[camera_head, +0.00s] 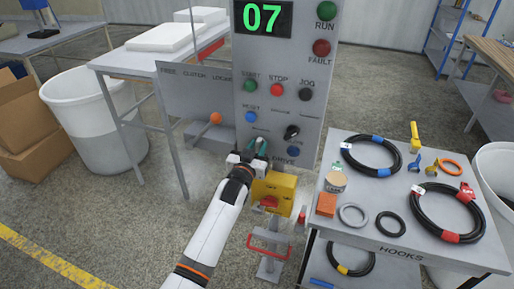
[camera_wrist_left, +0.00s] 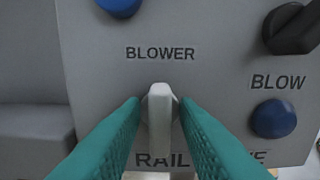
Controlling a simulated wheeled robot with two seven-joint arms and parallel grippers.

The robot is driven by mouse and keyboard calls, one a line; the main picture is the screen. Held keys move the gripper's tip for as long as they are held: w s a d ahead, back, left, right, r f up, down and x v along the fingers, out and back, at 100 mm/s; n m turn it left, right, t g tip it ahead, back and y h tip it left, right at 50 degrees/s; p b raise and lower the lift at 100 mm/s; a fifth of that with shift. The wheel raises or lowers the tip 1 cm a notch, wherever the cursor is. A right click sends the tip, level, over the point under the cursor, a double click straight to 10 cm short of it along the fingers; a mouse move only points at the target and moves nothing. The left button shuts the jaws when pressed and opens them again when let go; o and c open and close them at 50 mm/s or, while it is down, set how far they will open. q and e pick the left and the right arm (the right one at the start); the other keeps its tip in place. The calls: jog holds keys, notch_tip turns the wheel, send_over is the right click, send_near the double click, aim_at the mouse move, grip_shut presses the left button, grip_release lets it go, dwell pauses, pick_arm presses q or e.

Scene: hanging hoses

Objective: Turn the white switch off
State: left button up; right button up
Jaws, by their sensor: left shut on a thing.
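The white switch (camera_wrist_left: 160,122) is on the grey control panel (camera_head: 262,108), below the word BLOWER and above lettering that starts with RAIL. Its lever stands upright in the left wrist view. My left gripper (camera_head: 258,150) reaches the lower part of the panel. Its teal fingers sit on both sides of the switch lever and are shut on it. In the head view the gripper hides the switch. My right gripper is not in view.
A black knob (camera_head: 291,132) and blue buttons (camera_head: 250,117) sit close by on the panel. A yellow box with a red knob (camera_head: 273,190) stands just below my gripper. At right is a table (camera_head: 400,252) with hoses and rings.

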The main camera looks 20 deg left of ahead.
pick_arm(q)
jog(key=o, duration=0.6)
jog(key=shift+o, duration=0.2)
jog(key=s+b, duration=0.2)
jog(key=s, duration=1)
jog(key=shift+a, duration=0.2)
